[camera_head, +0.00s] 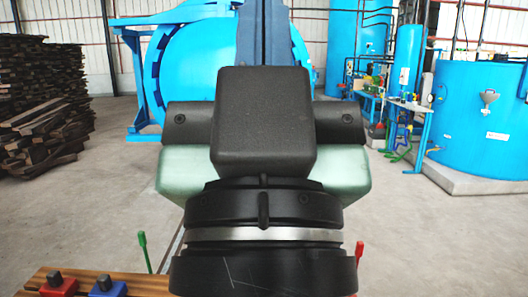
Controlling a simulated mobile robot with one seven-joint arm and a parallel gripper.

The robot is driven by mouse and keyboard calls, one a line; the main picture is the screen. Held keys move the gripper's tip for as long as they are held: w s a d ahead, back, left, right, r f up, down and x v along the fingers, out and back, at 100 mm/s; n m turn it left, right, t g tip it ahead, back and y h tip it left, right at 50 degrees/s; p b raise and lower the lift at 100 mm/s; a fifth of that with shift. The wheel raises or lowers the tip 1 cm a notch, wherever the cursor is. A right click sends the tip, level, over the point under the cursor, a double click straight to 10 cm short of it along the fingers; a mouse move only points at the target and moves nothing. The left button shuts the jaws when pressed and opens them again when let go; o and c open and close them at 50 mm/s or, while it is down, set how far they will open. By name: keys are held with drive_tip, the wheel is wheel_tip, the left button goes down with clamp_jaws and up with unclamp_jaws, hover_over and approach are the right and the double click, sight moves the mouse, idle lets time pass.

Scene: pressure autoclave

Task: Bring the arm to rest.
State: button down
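My arm (264,240) rises up the middle of the view, close to the camera. It shows black rings with a silver band. No held object shows. The arm hides the middle of the scene, including part of the big blue autoclave (190,70) behind it.
A brown slatted wooden surface (150,280) at lower left bears a red block (58,286) and a blue block (107,288). A green-handled lever (143,250) and a red-handled lever (358,256) flank my arm. Stacked boards (40,105) stand left, blue tanks (480,120) right. Open floor lies between.

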wheel_tip(320, 180, up, 17)
drive_tip(key=p, duration=1.4)
drive_tip(key=shift+p, duration=0.3)
